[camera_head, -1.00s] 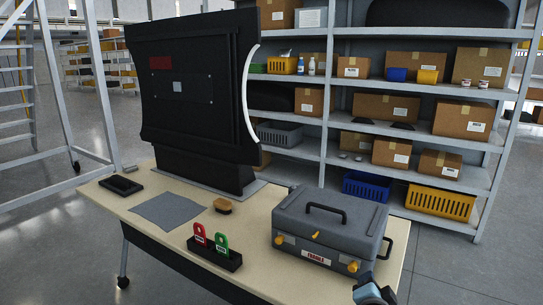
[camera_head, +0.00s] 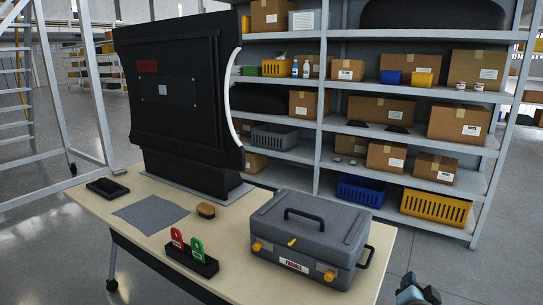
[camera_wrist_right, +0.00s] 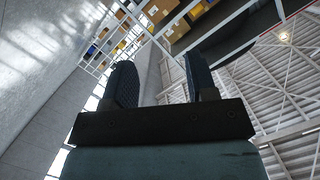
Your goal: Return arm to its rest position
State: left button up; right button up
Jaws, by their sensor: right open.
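My right gripper (camera_head: 418,292) is at the lower right edge of the head view, off the table's right side and clear of the grey toolbox (camera_head: 305,235). In the right wrist view its two dark fingers (camera_wrist_right: 158,85) stand apart with nothing between them. Behind them the wrist view shows the shelving and the ceiling, tilted. My left gripper is in neither view.
Shelving (camera_head: 420,188) stands behind. Floor at right is clear.

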jog(key=d+r+n+h, duration=0.1)
jog(key=d+r+n, duration=0.15)
jog(key=d, duration=0.65)
jog(key=s+a+f+n+g+y, duration=0.2)
jog(key=s+a+f+n+y, duration=0.6)
jog(key=s+f, duration=0.55)
jog(key=s+a+f+n+g+y, duration=0.1)
jog(key=s+a+n+y, duration=0.1)
jog(key=s+a+n, duration=0.45)
jog(key=s+a+f+n+g+y, duration=0.2)
jog(key=s+a, duration=0.2)
jog(key=s, duration=0.6)
jog(key=w+a+r+m+t, duration=0.25)
jog(key=a+m, duration=0.25)
jog(key=a, duration=0.4)
pick_arm(q)
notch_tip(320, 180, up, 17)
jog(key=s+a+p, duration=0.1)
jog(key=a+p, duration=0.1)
jog(key=p, duration=2.5)
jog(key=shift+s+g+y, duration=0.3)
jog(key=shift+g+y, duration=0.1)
pick_arm(e)
notch_tip(320, 180, up, 17)
jog(key=s+d+g+h, duration=0.1)
jog(key=s+d, duration=0.1)
jog(key=shift+d+r, duration=0.15)
jog(key=shift+d, duration=0.1)
jog(key=shift+c, duration=0.4)
